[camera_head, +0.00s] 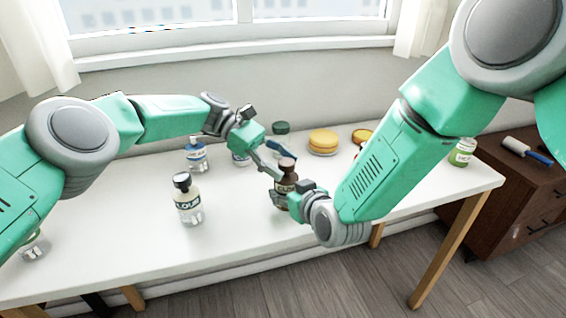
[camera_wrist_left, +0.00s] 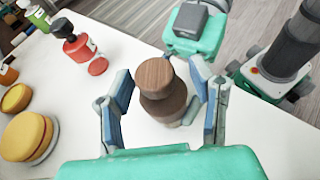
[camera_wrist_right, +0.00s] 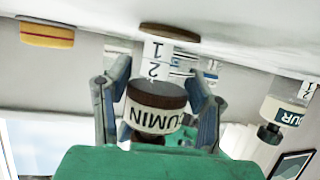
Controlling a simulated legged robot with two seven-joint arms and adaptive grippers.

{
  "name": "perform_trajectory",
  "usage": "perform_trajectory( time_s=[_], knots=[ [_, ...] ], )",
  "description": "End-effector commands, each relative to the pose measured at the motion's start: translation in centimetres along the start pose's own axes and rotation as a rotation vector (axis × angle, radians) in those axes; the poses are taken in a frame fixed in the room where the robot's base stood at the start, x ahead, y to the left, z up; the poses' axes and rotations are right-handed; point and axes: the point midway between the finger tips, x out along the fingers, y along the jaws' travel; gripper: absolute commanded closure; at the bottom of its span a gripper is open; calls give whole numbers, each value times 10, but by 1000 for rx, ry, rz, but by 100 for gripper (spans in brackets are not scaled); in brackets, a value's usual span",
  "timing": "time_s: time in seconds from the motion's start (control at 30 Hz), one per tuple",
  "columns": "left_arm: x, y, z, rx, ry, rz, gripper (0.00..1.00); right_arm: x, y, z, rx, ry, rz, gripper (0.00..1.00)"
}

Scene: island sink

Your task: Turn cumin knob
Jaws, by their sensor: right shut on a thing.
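The cumin jar (camera_head: 288,170) has a brown wooden knob (camera_wrist_left: 155,78) on top. The right wrist view, upside down, shows its CUMIN label (camera_wrist_right: 155,118), a white band with numbers and a wooden disc at the table surface. My right gripper (camera_head: 284,193) is shut on the jar's body from the near right side; its fingers flank the label in its wrist view (camera_wrist_right: 158,98). My left gripper (camera_head: 270,162) is at the knob from the upper left. Its fingers (camera_wrist_left: 162,90) stand on either side of the knob with visible gaps. The jar's lower front is partly hidden by my right gripper.
A black-capped labelled bottle (camera_head: 188,200) stands left of the jar. A blue-capped bottle (camera_head: 196,155), a dark green-capped jar (camera_head: 281,138) and a yellow stack (camera_head: 323,142) are farther back.

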Motion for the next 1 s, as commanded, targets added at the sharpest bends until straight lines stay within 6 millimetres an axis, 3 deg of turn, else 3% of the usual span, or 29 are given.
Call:
perform_trajectory(
  time_s=[0.37,0.8,1.0],
  knots=[
    [-1,1,7,3,-4,2,47,0,-2,1,-1,-3,-4,85],
    [-32,2,76,4,-3,2,47,0,-3,2,-1,-3,-5,85],
    [-38,2,90,1,-3,1,47,0,-3,1,-1,-3,-5,85]
  ],
)
